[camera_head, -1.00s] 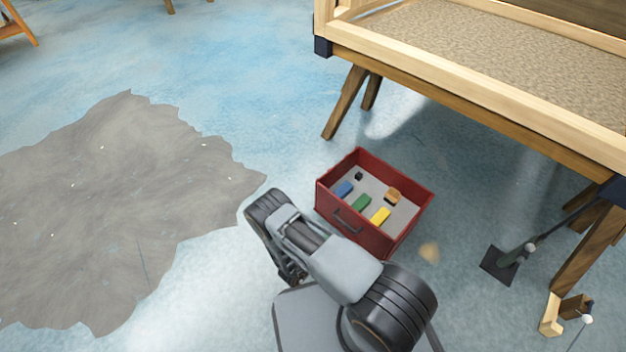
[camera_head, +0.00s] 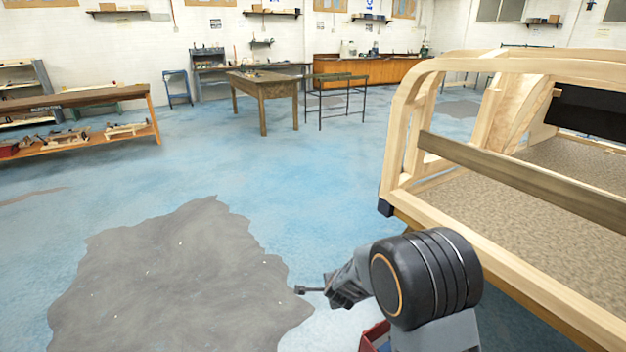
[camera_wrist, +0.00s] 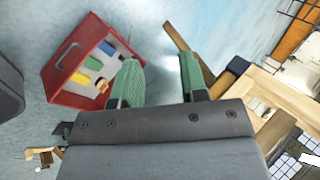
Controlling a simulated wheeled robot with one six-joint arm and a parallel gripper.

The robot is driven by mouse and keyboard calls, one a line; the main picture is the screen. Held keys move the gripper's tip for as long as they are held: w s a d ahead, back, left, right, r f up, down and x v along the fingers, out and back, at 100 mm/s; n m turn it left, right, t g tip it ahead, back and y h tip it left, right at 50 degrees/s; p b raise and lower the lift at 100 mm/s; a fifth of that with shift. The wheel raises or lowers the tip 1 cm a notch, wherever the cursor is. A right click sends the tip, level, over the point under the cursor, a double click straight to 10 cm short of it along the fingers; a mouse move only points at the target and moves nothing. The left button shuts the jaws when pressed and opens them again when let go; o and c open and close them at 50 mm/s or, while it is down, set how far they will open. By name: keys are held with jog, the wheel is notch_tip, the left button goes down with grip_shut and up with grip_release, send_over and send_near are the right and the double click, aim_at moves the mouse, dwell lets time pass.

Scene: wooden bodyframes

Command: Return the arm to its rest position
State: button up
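My arm shows at the bottom right of the head view, folded, with a dark round joint nearest the camera. My gripper (camera_head: 312,290) points left there, small and partly hidden behind the arm. In the wrist view my gripper (camera_wrist: 160,80) has two green fingers standing apart with nothing between them. It hangs clear of the red box.
A red box (camera_wrist: 60,92) with coloured blocks stands on the floor; only its corner (camera_head: 372,336) shows beside my arm in the head view. A wooden bodyframe (camera_head: 440,205) stands close on the right. Floor at left, with a grey patch (camera_head: 180,275), is clear.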

jog(key=s+d+r+n+g+y+p, duration=0.1)
jog(key=s+r+n+p, duration=0.3)
jog(key=r, duration=0.7)
jog(key=s+d+r+n+g+y+p, duration=0.1)
jog(key=s+d+r+n+p, duration=0.2)
jog(key=r, duration=0.7)
jog(key=s+d+r+n+g+h+p, duration=0.1)
jog(key=s+d+r+n+p, duration=0.2)
jog(key=s+r, duration=0.3)
jog(key=s+d+r+n+g+h+p, duration=0.1)
jog(key=s+d+r+n+p, duration=0.2)
jog(key=s+r, duration=0.4)
jog(key=s+n+p, duration=0.1)
jog(key=s+n, duration=0.1)
jog(key=s, duration=0.1)
jog(key=shift+d+r+n+h, duration=0.2)
jog(key=shift+n+h, duration=0.1)
jog(key=shift+n, duration=0.1)
jog(key=shift+s, duration=0.15)
